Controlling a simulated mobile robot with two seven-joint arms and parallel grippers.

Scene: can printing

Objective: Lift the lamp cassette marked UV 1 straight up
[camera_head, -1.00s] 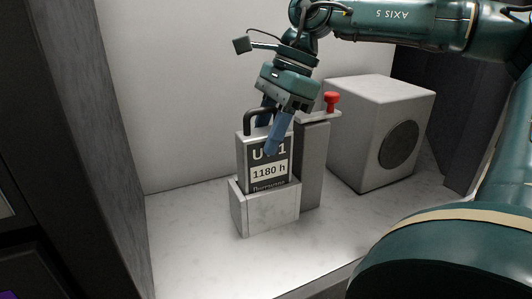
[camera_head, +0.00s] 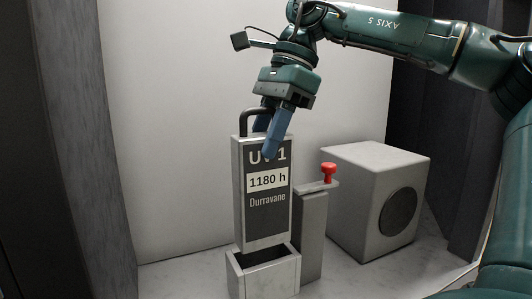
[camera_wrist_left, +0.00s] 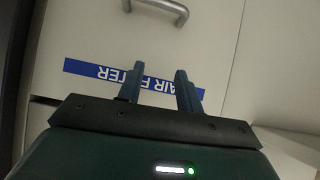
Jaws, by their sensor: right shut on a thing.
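The lamp cassette marked UV 1 (camera_head: 267,218) is a tall grey box with a dark label reading 1180 h and Durravane, and a black handle (camera_head: 250,114) on top. My right gripper (camera_head: 267,138) is shut on the cassette at its handle; one blue finger covers part of the UV 1 lettering. The cassette hangs nearly upright over its open pale socket (camera_head: 265,279). Its lower end is at about the socket's rim, and the dark opening shows below it. My left gripper (camera_wrist_left: 160,92) shows in the left wrist view with its two fingers apart and nothing between them.
A grey post (camera_head: 312,235) with a red knob (camera_head: 328,172) stands close to the right of the socket. A pale box with a round dark grille (camera_head: 398,212) is further right. In the left wrist view are a panel labelled AIR FILTER (camera_wrist_left: 105,74) and a metal handle (camera_wrist_left: 160,8).

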